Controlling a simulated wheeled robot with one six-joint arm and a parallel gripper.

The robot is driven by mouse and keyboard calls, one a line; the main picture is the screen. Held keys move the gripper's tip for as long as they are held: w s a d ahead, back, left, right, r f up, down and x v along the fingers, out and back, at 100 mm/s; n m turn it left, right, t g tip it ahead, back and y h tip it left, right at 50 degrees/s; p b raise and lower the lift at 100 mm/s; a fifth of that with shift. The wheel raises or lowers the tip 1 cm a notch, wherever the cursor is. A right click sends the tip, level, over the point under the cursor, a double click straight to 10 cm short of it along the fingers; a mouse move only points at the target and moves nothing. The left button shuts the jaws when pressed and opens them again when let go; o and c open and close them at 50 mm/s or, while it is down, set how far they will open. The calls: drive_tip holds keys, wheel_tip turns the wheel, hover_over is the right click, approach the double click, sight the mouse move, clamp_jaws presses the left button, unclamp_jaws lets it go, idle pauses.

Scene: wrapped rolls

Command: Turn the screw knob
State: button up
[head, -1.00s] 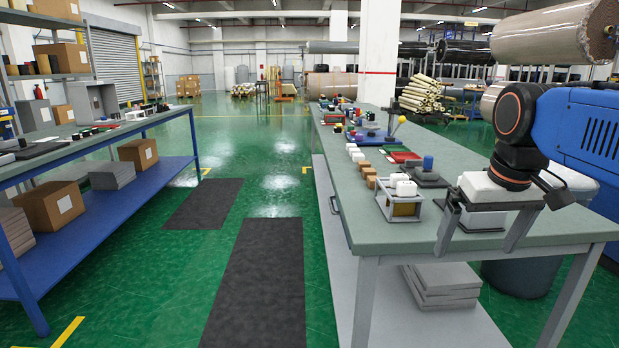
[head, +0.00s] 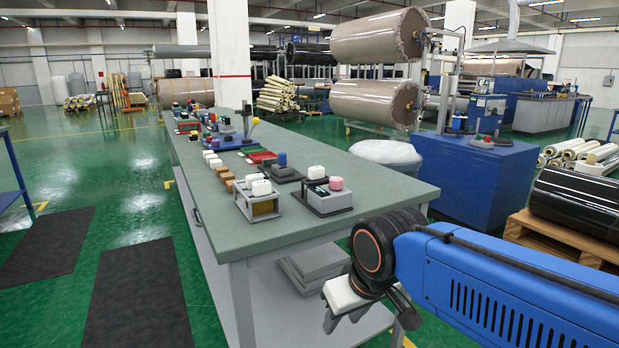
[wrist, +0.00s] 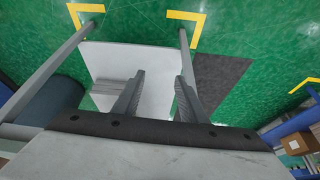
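A control box with a pink round knob (head: 336,183) and a white knob (head: 316,172) stands near the right edge of the grey-green table. A darker unit with a blue knob (head: 282,158) stands behind it. I cannot tell which of these is the screw knob. My gripper (head: 345,322) hangs low in front of the table's near right corner, apart from the boxes. In the wrist view its two fingers (wrist: 158,95) are spread with nothing between them. No knob shows there; the floor and the table's lower shelf (wrist: 112,62) lie beyond the fingers.
The workbench (head: 225,236) has bare room at its near end. Another box with white buttons (head: 262,188) stands left of the pink-knob box. A blue cabinet (head: 475,185) with controls stands behind at right. Dark mats (head: 140,300) lie on the open green floor at left.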

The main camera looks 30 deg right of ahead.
drive_tip(key=w+d+r+m+g, duration=0.1)
drive_tip(key=w+d+r+m, duration=0.2)
drive_tip(key=w+r, duration=0.65)
drive_tip(key=w+d+r+m+g, duration=0.1)
drive_tip(key=w+d+r+m, duration=0.15)
drive_tip(key=w+r, duration=0.65)
wheel_tip(320, 180, up, 16)
drive_tip(key=m+g, duration=0.3)
drive_tip(key=m, duration=0.2)
hover_over(336, 179)
drive_tip(key=shift+n, duration=0.25)
wheel_tip(336, 179, down, 17)
drive_tip(key=shift+w+d+r, duration=0.1)
drive_tip(key=shift+w, duration=0.05)
drive_tip(key=c, duration=0.8)
